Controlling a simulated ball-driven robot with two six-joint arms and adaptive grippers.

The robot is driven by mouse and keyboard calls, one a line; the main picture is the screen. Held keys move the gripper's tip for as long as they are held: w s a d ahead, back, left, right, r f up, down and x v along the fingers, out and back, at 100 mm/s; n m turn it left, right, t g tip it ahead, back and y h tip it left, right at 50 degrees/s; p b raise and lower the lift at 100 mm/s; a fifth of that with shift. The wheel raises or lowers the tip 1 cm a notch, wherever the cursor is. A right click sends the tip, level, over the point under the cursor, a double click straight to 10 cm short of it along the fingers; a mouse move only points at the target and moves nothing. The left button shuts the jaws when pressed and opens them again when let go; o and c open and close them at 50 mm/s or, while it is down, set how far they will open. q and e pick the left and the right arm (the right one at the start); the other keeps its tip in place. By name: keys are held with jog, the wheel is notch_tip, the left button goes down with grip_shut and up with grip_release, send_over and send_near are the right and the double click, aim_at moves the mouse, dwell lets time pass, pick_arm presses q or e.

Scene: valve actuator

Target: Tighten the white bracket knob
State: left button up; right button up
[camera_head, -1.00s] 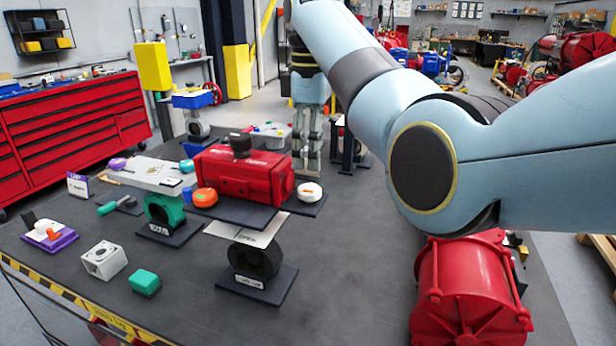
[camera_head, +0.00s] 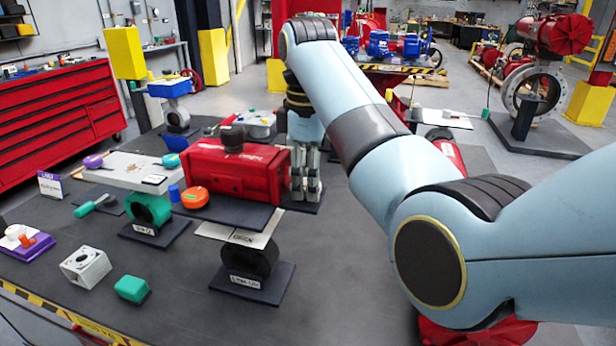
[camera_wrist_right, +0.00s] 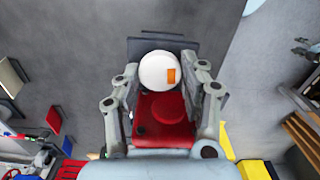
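The white bracket knob (camera_wrist_right: 156,70) is a round white disc with an orange mark. It shows in the right wrist view, above a dark plate (camera_wrist_right: 185,46). In the head view it is hidden behind my right gripper (camera_head: 305,190). My right gripper (camera_wrist_right: 167,66) points down with its fingers spread, one on each side of the knob. Only narrow gaps show between fingers and knob; firm contact cannot be made out. The red actuator (camera_head: 232,172) lies just left of the gripper in the head view. My left gripper is not in view.
An orange knob (camera_head: 194,198), a green valve (camera_head: 150,209) and a black valve (camera_head: 245,262) stand left of and below the gripper. A green block (camera_head: 132,289) and a grey block (camera_head: 86,267) lie on the table's near left.

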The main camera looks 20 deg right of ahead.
jog(key=c, duration=0.5)
jog(key=shift+m, duration=0.8)
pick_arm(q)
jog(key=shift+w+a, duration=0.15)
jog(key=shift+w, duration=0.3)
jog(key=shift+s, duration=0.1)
pick_arm(e)
jog(key=o, duration=1.2)
jog(key=shift+c, duration=0.2)
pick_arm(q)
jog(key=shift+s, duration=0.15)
